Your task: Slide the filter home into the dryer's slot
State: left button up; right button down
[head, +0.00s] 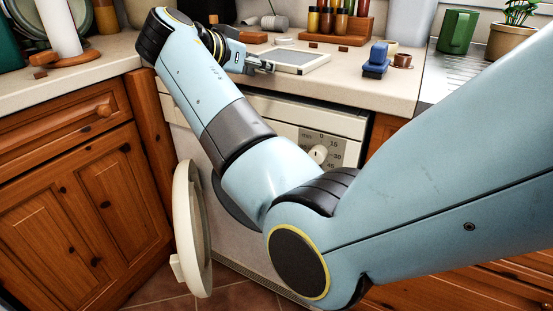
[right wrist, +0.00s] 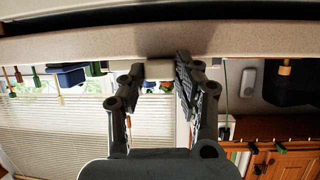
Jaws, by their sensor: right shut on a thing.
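The filter (head: 300,59) is a flat pale frame with a grey panel, lying at the counter's front part in the head view. My right gripper (head: 268,67) is at its left end. In the right wrist view my right gripper (right wrist: 160,76) is shut on a beige block (right wrist: 158,69), which looks like the filter's handle. The white dryer (head: 285,110) stands under the counter, with a dial (head: 320,154) on its front. Its round door (head: 190,230) hangs open to the left. My right arm covers much of the dryer front, and I cannot make out the slot. My left gripper is not in view.
On the counter (head: 190,92) stand a blue object (head: 376,60), a small brown cup (head: 402,61), a bottle rack (head: 337,28) and a green mug (head: 458,31). A paper roll (head: 60,28) is at left. Wooden cabinets (head: 80,205) flank the dryer.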

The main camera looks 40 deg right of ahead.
jog(key=shift+r, duration=0.1)
jog(key=shift+r+p, duration=1.65)
jog(key=shift+r, duration=0.85)
